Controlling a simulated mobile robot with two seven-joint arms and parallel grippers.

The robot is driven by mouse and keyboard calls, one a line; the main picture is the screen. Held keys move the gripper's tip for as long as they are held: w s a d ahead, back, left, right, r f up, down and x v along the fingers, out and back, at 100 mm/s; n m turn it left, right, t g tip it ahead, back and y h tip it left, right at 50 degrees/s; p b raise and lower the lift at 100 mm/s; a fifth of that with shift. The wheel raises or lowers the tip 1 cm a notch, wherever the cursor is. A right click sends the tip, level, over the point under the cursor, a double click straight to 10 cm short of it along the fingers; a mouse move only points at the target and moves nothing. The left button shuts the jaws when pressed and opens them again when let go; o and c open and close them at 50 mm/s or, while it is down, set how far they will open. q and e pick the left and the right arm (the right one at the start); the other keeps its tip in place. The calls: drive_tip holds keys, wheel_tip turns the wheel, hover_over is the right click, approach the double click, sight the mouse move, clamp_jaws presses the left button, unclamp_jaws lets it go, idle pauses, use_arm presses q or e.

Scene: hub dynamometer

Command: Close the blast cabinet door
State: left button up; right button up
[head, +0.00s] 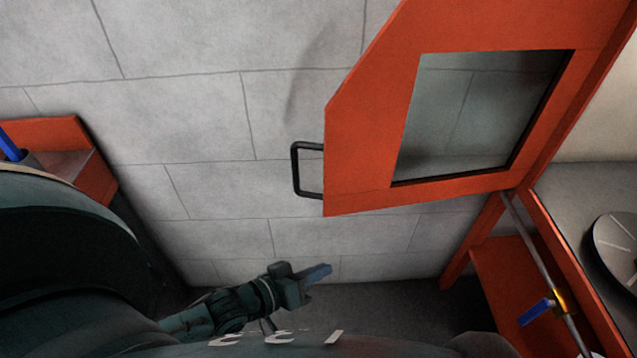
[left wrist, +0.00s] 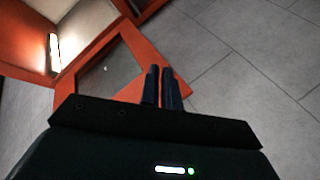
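The blast cabinet door (head: 365,160) is an orange panel with a glass window (head: 480,115). It stands swung open, away from the orange cabinet (head: 575,265) at the right. A black bar handle (head: 297,170) is on the door's left edge. The door also shows in the left wrist view (left wrist: 143,90), beyond my fingers. My left gripper (head: 318,273) is below the handle in the head view, apart from it. Its two fingers (left wrist: 162,75) lie almost together with nothing seen between them. My right gripper is not in view.
A round grey disc (head: 618,245) sits inside the cabinet. A pipe with a brass valve and blue lever (head: 537,312) runs along its front. Another orange unit (head: 60,135) stands at the left. A grey block wall (head: 200,120) is behind; dark floor (head: 385,295) lies clear below the door.

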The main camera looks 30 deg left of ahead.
use_arm(q)
drive_tip(key=w+a+n, duration=0.1)
drive_tip(key=a, duration=0.1)
drive_tip(key=w+a+r+n+h, duration=0.1)
drive_tip(key=a, duration=0.1)
drive_tip(key=w+a+n+t, duration=0.1)
drive_tip(key=a, duration=0.1)
drive_tip(key=shift+w+r+n+h+b, duration=0.3)
drive_tip(key=shift+n+h+b, duration=0.1)
clamp_jaws()
drive_tip(key=w+a+r+n+t+h, duration=0.1)
drive_tip(key=w+a+r+n, duration=0.35)
drive_tip(key=a, duration=0.35)
drive_tip(key=x, duration=0.9)
drive_tip(key=shift+d+r+b, duration=0.2)
drive_tip(key=shift+r+b, duration=0.1)
drive_tip(key=shift+r, duration=0.05)
drive_tip(key=shift+d, duration=0.1)
